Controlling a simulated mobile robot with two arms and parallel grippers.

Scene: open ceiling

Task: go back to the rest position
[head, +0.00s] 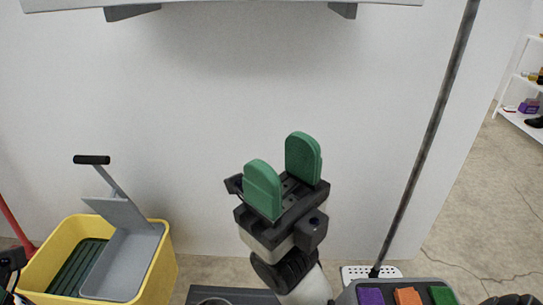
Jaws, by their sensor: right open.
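My right gripper (283,160) is raised in the middle of the head view, in front of the white wall. Its two green finger pads point up and stand apart, with nothing between them. Its arm comes up from the bottom edge. A small dark part at the lower left edge may belong to my left arm. No left gripper fingers can be made out.
A yellow mop bucket (163,277) with a grey wringer (128,262) stands at lower left. A grey pole (428,145) leans at right. A grey caddy (348,297) holds purple, orange and green pieces. White shelves (516,97) stand far right. A ledge (230,3) overhangs above.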

